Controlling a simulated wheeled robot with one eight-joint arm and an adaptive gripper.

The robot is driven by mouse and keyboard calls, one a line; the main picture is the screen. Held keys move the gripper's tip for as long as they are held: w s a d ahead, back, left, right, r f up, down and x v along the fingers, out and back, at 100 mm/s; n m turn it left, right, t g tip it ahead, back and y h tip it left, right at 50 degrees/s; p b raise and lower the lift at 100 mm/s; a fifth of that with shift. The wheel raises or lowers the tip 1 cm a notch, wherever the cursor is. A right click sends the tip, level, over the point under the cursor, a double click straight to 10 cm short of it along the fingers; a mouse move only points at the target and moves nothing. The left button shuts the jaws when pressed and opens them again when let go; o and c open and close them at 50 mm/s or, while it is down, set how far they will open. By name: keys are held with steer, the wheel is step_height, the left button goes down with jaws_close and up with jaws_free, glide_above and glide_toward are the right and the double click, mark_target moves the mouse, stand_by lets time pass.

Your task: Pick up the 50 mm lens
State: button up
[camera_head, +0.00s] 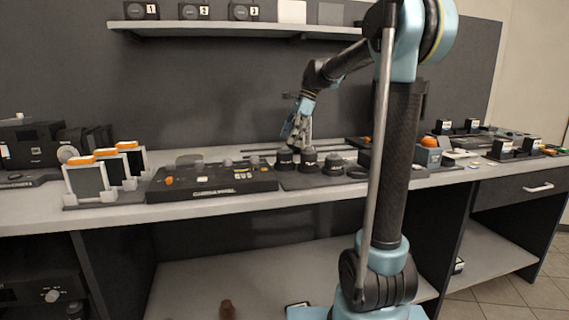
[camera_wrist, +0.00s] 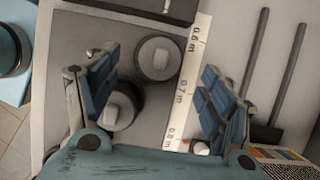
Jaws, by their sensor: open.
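Several dark round lenses stand on a grey mat (camera_head: 300,184) on the workbench. In the head view, one lens (camera_head: 285,160) and another lens (camera_head: 308,160) stand side by side with pale tops, just below my gripper (camera_head: 297,140). In the wrist view, one lens (camera_wrist: 160,57) is ahead between the finger lines, and a second lens (camera_wrist: 122,108) is partly hidden by the left finger. I cannot read a focal length on any of them, so I cannot tell which is the 50 mm lens. My gripper (camera_wrist: 160,85) is open and empty, pointing down above them.
A ruler strip (camera_wrist: 186,85) runs along the mat's edge, with two dark rods (camera_wrist: 278,75) beyond it. In the head view, a control panel (camera_head: 212,180) stands left of the lenses. More dark lenses (camera_head: 333,165) stand to the right. A shelf (camera_head: 235,27) hangs above.

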mark_target(285, 150)
steer(key=shift+x, duration=2.75)
steer(key=shift+a+r, duration=0.1)
steer(key=c, duration=1.5)
